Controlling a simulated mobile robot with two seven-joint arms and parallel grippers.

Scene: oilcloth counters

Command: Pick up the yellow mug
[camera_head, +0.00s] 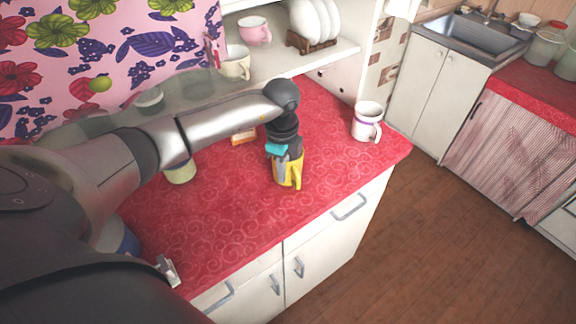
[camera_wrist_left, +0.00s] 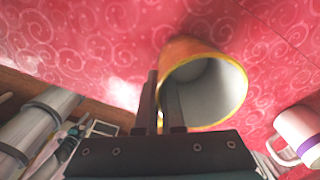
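The yellow mug (camera_head: 296,172) stands near the front of the red counter in the head view, its handle toward the front right. In the left wrist view the mug (camera_wrist_left: 222,92) shows its yellow rim and pale, empty inside. My left gripper (camera_head: 281,168) points down at the mug's left side. In the left wrist view the gripper's fingers (camera_wrist_left: 161,98) are close together with the mug's wall between them, one finger inside the rim and one outside. I cannot tell whether the mug's base touches the counter. My right gripper is out of view.
A white mug with a purple band (camera_head: 367,122) stands to the right on the red counter (camera_head: 225,215). A pale green-yellow cup (camera_head: 180,172) and a small orange box (camera_head: 243,136) are to the left. A shelf behind holds a cream cup (camera_head: 235,63), a pink cup (camera_head: 255,30) and plates (camera_head: 316,20).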

